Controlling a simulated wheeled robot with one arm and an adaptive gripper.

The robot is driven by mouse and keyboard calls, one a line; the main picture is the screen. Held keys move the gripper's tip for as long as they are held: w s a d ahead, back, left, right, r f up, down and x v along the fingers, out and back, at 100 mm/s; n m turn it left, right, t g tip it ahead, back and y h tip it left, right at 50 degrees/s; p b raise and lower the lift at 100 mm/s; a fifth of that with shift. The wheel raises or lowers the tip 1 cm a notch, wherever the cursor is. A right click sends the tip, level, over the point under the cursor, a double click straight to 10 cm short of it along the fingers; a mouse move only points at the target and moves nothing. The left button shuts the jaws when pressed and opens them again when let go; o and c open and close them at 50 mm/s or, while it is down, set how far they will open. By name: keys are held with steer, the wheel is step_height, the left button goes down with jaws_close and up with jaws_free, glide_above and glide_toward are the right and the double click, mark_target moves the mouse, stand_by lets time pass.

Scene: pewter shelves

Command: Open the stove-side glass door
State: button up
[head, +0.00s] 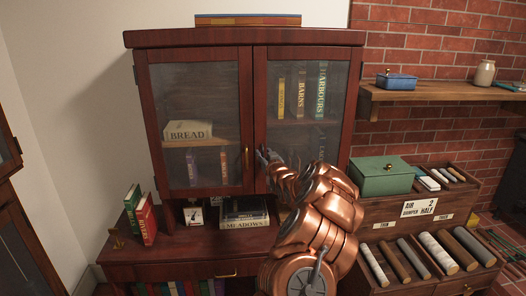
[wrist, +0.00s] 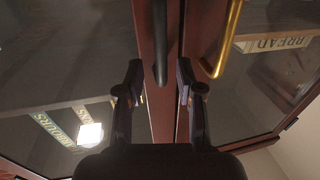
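The dark wooden cabinet has two glass doors. The right glass door (head: 304,100), on the side of a dark object at the right edge, looks closed. In the wrist view it fills the left side (wrist: 60,75), with its dark bar handle (wrist: 160,45) near the middle. The left glass door (head: 198,120) looks closed and has a brass handle (head: 246,157), also seen in the wrist view (wrist: 222,45). My gripper (head: 267,160) is at the right door's inner edge. In the wrist view my gripper (wrist: 158,88) is open, with the dark handle lined up between its fingertips; contact cannot be told.
Books (head: 300,95) stand behind the right glass. Red and green books (head: 145,218) stand on the lower ledge at left. A green box (head: 382,175) sits on a drawer unit right of my arm. A wall shelf (head: 440,91) holds a blue box (head: 396,81).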

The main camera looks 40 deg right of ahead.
steer(key=shift+w+d, duration=0.25)
steer(key=shift+w, duration=0.4)
jaws_close()
steer(key=shift+r, duration=0.1)
stand_by(0.3)
